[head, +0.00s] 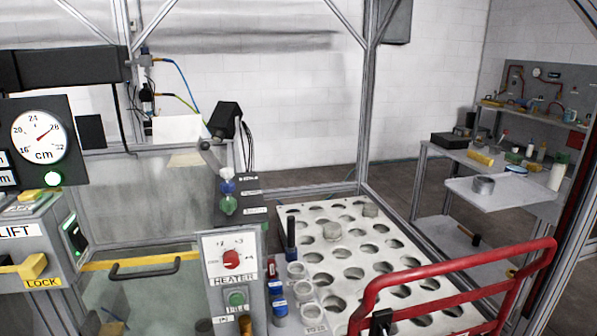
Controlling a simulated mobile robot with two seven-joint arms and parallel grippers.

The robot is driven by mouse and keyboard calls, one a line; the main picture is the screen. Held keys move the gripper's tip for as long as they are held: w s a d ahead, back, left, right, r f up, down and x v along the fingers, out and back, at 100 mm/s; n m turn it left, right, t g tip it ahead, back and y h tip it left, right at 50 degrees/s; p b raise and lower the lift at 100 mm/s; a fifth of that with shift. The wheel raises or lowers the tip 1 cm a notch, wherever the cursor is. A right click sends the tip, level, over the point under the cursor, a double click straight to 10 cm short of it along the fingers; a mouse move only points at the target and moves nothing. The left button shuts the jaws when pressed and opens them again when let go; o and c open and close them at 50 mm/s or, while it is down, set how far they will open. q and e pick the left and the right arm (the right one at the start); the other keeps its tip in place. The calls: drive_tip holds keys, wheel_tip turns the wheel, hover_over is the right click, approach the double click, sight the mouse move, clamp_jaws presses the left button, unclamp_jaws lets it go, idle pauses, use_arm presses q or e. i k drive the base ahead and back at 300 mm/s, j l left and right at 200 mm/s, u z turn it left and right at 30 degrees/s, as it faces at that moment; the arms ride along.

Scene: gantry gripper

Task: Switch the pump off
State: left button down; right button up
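No control that I can read as the pump's switch shows. A dark control box (242,202) stands in the middle, with small labels too blurred to read. On its left side are a blue knob (227,186) and a green knob (228,205). A grey lever-like part (210,158) sits above them. In front is a white heater panel (215,248) with a red dial (231,259) and a green button (236,299). I cannot make out either of my grippers in the head view.
The lift panel (18,231) with a yellow lock handle (33,266) and a round gauge (40,136) is at left. A perforated plate (320,262) lies right of the heater. A red cart rail (450,273) crosses the lower right. A workbench (470,158) stands behind.

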sight(80, 241)
drive_tip(key=u, duration=1.6)
